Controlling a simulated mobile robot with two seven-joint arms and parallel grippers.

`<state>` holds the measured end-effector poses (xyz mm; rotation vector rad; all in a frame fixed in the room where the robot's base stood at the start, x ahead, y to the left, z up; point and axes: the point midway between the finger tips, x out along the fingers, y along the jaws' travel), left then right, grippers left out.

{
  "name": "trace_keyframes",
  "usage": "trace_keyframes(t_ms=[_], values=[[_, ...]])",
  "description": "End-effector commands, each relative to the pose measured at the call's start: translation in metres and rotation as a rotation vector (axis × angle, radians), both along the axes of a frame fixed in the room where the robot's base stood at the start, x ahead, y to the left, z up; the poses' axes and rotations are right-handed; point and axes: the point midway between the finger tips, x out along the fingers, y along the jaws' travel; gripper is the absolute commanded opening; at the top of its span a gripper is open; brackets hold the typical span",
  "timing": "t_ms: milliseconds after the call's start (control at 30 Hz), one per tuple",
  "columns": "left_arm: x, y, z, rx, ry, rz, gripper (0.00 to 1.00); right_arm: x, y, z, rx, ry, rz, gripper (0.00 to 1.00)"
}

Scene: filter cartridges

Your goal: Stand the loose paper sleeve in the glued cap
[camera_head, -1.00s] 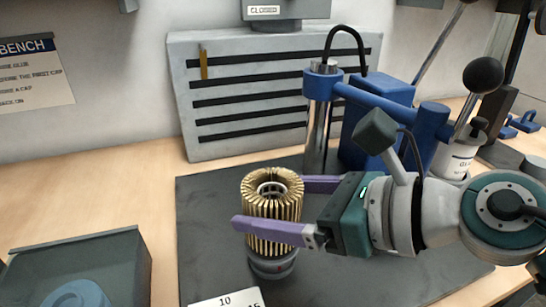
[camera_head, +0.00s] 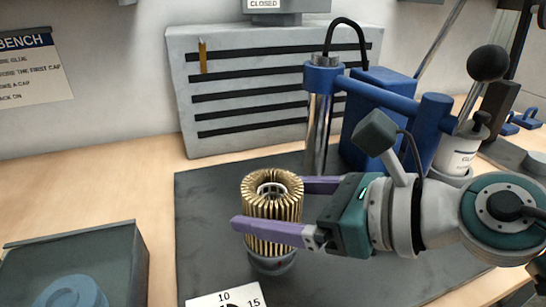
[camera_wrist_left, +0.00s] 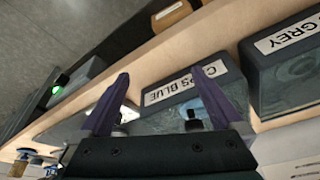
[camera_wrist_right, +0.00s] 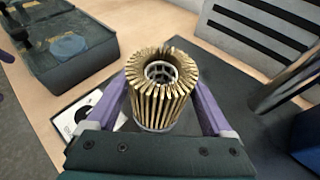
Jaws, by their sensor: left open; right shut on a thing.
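The paper sleeve (camera_head: 271,217) is a pleated tan cylinder with an open core. It stands upright on the dark mat, with its lower end at the grey cap (camera_head: 272,262). My right gripper (camera_head: 268,205) is shut on the sleeve, one purple finger on each side. The sleeve also fills the middle of the right wrist view (camera_wrist_right: 160,90). The pleats hide whether the sleeve is fully seated in the cap. My left gripper (camera_wrist_left: 165,95) is open and empty, over a bin labelled for blue caps (camera_wrist_left: 180,88), and does not show in the head view.
A blue dispenser press (camera_head: 375,110) stands behind my right arm. A dial card (camera_head: 226,297) lies at the mat's front edge. A dark bin (camera_head: 75,245) with a blue cap is at front left. A grey slotted panel (camera_head: 270,90) stands at the back.

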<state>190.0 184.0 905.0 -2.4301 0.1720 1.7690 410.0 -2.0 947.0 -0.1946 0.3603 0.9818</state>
Motion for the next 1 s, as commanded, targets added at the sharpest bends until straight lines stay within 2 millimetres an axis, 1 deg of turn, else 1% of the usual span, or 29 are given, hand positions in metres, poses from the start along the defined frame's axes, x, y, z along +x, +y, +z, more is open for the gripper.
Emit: trace_keyframes(t_ms=[100, 133, 233, 467, 567, 667, 800, 1000], values=[[0.000, 0.000, -0.002, 0.000, 0.000, 0.000, 1.00, 0.000, 0.000, -0.003, 0.000, 0.000, 0.000, 0.32], [0.000, 0.000, -0.002, 0.000, 0.000, 0.000, 1.00, 0.000, 0.000, -0.002, 0.000, 0.000, 0.000, 0.88], [0.000, 0.000, -0.002, 0.000, 0.000, 0.000, 1.00, 0.000, 0.000, -0.002, 0.000, 0.000, 0.000, 0.99], [0.000, 0.000, -0.001, -0.001, 0.000, 0.001, 1.00, 0.000, -0.001, -0.002, -0.001, 0.001, 0.000, 1.00], [0.000, -0.001, 0.001, -0.003, -0.001, 0.002, 1.00, -0.003, -0.005, 0.001, -0.001, 0.000, -0.001, 1.00], [0.000, -0.002, 0.004, -0.006, 0.000, 0.004, 1.00, -0.011, -0.017, 0.007, -0.004, 0.000, 0.000, 1.00], [0.000, -0.002, 0.008, -0.009, -0.001, 0.005, 1.00, -0.026, -0.040, 0.018, -0.005, 0.001, 0.000, 1.00], [0.000, -0.003, 0.006, -0.011, 0.000, 0.007, 1.00, -0.043, -0.067, 0.029, -0.003, 0.001, -0.001, 1.00]])
